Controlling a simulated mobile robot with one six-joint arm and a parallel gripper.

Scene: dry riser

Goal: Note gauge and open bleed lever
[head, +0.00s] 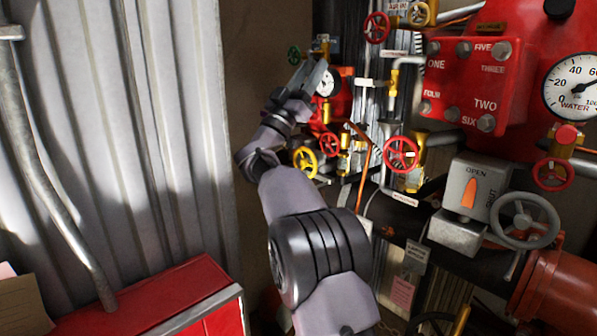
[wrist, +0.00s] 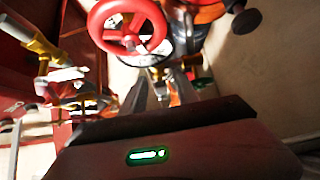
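In the head view my gripper (head: 314,76) is raised at the end of my arm, in front of a cluster of valves near the corner. A small white gauge (head: 327,86) shows just behind it, partly covered; its reading is too small to tell. In the wrist view my gripper (wrist: 163,92) has two grey fingers apart, with something orange visible beyond the gap. I see no clear hold on anything. A larger WATER gauge (head: 573,85) is at the right edge, partly cut off. An orange lever (head: 469,193) points up toward OPEN on a grey box. I cannot tell which part is the bleed lever.
Red handwheels (head: 401,154) and a yellow handwheel (head: 305,161) crowd the space around my gripper. A red handwheel (wrist: 128,26) is close above the fingers in the wrist view. A corrugated wall (head: 130,130) and a red cabinet (head: 150,300) stand left.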

